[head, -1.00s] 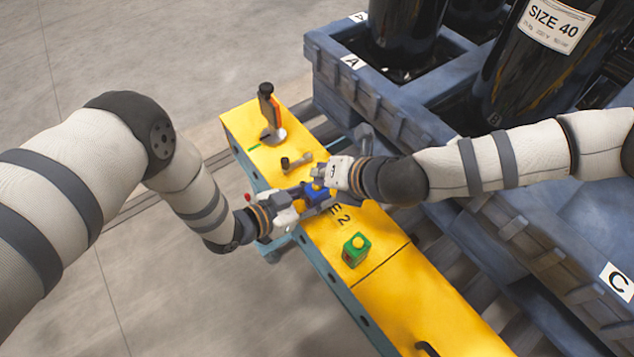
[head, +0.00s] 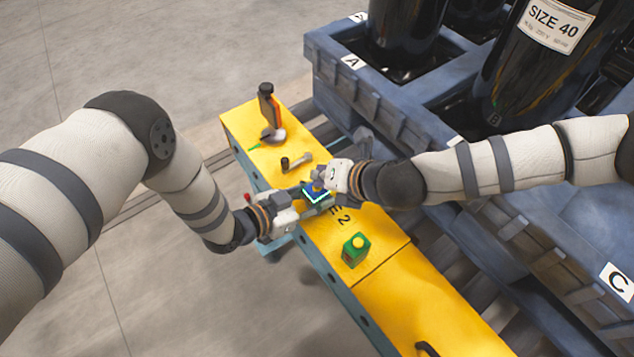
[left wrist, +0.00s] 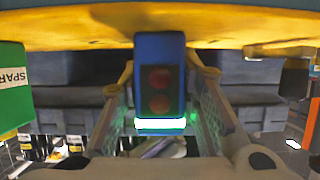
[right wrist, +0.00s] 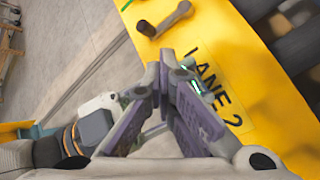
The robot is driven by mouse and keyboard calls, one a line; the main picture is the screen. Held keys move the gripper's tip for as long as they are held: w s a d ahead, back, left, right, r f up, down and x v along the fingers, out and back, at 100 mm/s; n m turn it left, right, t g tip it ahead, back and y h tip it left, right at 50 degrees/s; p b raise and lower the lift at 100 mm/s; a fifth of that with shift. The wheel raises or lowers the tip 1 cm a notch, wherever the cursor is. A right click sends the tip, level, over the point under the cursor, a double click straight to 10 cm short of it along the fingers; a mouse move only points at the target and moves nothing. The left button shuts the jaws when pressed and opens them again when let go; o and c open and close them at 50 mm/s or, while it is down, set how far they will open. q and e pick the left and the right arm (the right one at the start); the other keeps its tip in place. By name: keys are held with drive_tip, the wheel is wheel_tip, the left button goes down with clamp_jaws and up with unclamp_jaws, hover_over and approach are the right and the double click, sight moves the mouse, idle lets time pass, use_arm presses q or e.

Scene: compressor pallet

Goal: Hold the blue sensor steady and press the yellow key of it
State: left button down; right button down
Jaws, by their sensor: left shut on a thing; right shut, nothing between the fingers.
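The blue sensor (head: 315,197) is above the yellow bench top, with a glowing pale cyan band around it. My left gripper (head: 303,203) is shut on it from the left. In the left wrist view the blue sensor (left wrist: 158,55) sits between the two fingers, with two dark red discs and a bright band. The yellow key (head: 318,186) shows on its top. My right gripper (head: 322,182) is shut with its fingertips at the key, seemingly touching it. In the right wrist view the closed right fingers (right wrist: 178,75) hide most of the sensor; a green glow shows beside them.
A green box with a yellow top button (head: 355,250) stands on the yellow bench (head: 385,285); its side reads SPARE in the left wrist view. A blue pallet (head: 420,120) borders the right.

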drive_tip(key=shift+r, duration=0.85)
drive_tip(key=shift+r, duration=2.5)
use_arm(q)
drive_tip(key=c, duration=1.1)
unclamp_jaws()
drive_tip(key=shift+a, duration=0.1)
